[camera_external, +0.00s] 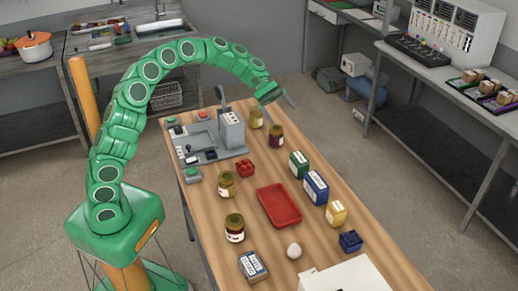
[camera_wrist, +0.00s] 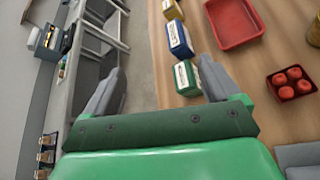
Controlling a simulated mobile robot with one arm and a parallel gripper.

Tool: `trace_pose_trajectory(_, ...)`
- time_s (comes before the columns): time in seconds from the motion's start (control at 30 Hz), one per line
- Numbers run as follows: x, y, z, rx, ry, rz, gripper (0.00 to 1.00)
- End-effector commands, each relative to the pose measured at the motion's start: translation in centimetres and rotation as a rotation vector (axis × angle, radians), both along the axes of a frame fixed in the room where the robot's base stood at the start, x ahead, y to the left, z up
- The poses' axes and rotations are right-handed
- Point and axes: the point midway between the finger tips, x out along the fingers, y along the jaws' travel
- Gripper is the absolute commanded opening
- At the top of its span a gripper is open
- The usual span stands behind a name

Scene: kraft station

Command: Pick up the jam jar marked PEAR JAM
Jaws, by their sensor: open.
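Several jam jars with gold-coloured lids stand on the wooden table in the external view. A pale jar (camera_external: 256,118) and a dark purple jar (camera_external: 276,137) are at the far end. A yellowish jar (camera_external: 227,184) is at mid-left, and a dark jar with a white label (camera_external: 235,228) is nearer. Their label words are too small to read, so I cannot tell which is PEAR JAM. My gripper (camera_external: 282,98) is open and empty, raised over the table's far end near the pale and purple jars. In the wrist view its fingers (camera_wrist: 158,82) are spread, with no jar between them.
A red tray (camera_external: 279,206) lies mid-table. Green (camera_external: 299,164), blue (camera_external: 315,187) and yellow (camera_external: 337,214) boxes line the right side. A grey machine (camera_external: 230,130) stands at far left. A red crate (camera_external: 246,169), an egg-like white object (camera_external: 294,250) and a blue crate (camera_external: 350,241) are also there.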

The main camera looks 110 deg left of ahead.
Motion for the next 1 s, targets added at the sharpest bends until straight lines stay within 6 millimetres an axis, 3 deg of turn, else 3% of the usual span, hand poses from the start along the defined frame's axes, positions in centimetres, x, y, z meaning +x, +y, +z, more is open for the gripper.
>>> trace_pose_trajectory(0.03,-1.5,2.5,-1.3,-0.042,0.012,0.059,0.90)
trace_pose_trajectory(0.2,-6.9,9.5,-4.9,-0.180,0.046,0.246,0.90)
trace_pose_trajectory(0.4,-14.6,16.5,-9.5,-0.340,0.080,0.462,0.90)
trace_pose_trajectory(0.5,-18.3,18.9,-11.4,-0.405,0.090,0.551,0.90)
trace_pose_trajectory(0.6,-20.8,20.4,-12.9,-0.455,0.099,0.611,0.90)
trace_pose_trajectory(0.73,-22.8,21.3,-13.8,-0.488,0.103,0.656,0.90)
trace_pose_trajectory(0.87,-22.9,21.5,-14.2,-0.498,0.105,0.665,0.90)
trace_pose_trajectory(1.0,-21.7,21.3,-14.7,-0.498,0.104,0.664,0.90)
